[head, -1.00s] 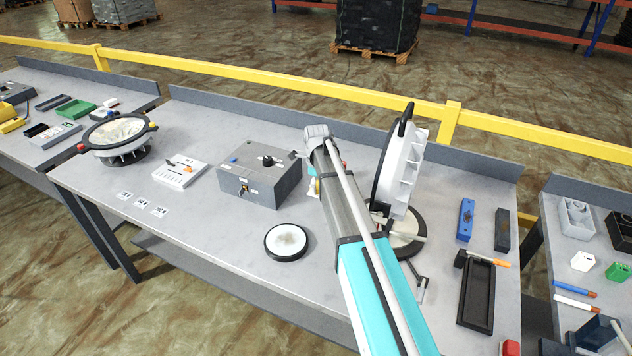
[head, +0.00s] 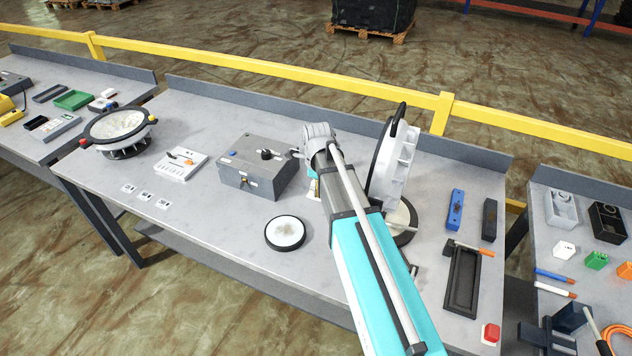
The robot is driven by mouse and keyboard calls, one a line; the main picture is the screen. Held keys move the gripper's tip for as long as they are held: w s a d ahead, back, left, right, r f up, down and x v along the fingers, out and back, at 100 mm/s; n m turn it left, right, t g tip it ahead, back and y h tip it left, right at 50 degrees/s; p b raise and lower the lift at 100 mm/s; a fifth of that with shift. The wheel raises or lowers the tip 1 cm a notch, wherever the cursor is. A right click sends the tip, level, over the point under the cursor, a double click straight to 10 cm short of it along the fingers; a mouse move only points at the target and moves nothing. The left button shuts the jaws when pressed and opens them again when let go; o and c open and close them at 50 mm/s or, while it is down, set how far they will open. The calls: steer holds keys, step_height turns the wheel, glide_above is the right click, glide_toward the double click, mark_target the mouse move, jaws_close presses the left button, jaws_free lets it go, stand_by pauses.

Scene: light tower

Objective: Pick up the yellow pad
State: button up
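No thing in view is clearly the yellow pad. A small yellow-orange knob (head: 152,119) sits on the right rim of the round black-rimmed lamp (head: 117,126) at the left of the bench. A small pale yellowish patch (head: 313,188) shows just left of my arm, beside the grey box; I cannot tell what it belongs to. My arm reaches up from the lower right over the middle of the bench, its wrist right of the grey box.
The grey box (head: 256,172) and a round white disc (head: 285,233) lie left of my arm. A large upright white and black lamp part (head: 394,160) stands close on its right. A black tray (head: 462,282) and red button (head: 491,334) are further right. The front left bench is mostly clear.

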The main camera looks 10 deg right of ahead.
stand_by(0.5)
steer(key=o, duration=0.5)
steer(key=c, duration=0.4)
steer(key=shift+s, duration=0.15)
